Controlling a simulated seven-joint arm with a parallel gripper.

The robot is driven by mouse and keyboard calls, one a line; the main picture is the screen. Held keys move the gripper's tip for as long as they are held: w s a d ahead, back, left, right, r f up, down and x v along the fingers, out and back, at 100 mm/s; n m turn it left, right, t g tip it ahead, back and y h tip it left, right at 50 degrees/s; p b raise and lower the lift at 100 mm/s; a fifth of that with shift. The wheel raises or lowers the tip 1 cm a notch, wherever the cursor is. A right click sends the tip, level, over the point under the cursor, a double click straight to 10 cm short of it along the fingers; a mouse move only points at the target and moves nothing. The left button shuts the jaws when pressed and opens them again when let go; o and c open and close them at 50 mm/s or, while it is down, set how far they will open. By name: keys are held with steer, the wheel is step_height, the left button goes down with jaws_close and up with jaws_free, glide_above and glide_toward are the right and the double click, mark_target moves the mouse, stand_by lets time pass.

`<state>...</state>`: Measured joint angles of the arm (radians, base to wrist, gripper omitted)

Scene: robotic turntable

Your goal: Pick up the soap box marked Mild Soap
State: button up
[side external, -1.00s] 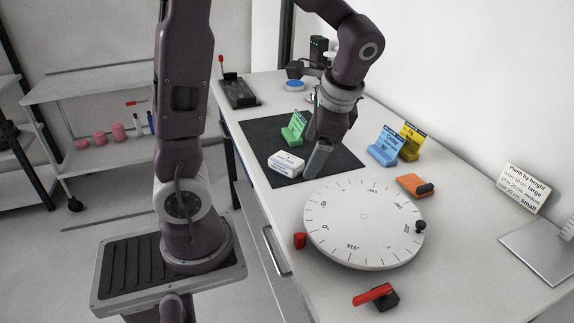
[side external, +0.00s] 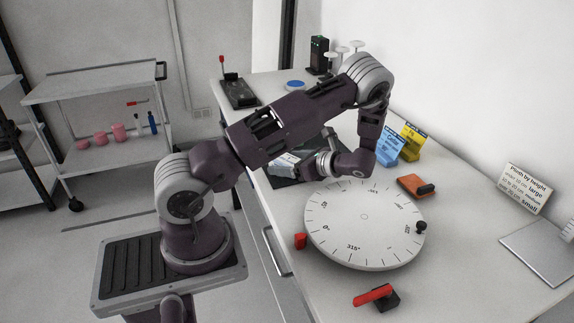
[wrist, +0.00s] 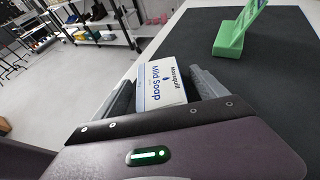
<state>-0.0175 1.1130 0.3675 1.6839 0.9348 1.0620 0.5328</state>
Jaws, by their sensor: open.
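The white soap box (wrist: 160,84), with blue "Mild Soap" lettering, lies at the edge of the dark mat (wrist: 282,85). In the wrist view it sits between the two grey fingers of my gripper (wrist: 163,80), which are open with one finger on each side. I cannot tell whether either finger touches it. In the side view the soap box (side external: 284,162) is partly hidden by my arm, and my fingers there are hard to make out.
A green stand (wrist: 233,36) is on the mat beyond the box. Blue (side external: 388,148) and yellow (side external: 411,142) stands are at the back of the table. The white turntable dial (side external: 350,225) lies in front, with an orange block (side external: 413,186) near its rim.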

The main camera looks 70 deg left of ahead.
steer(key=c, duration=1.5)
steer(key=shift+r, duration=0.15)
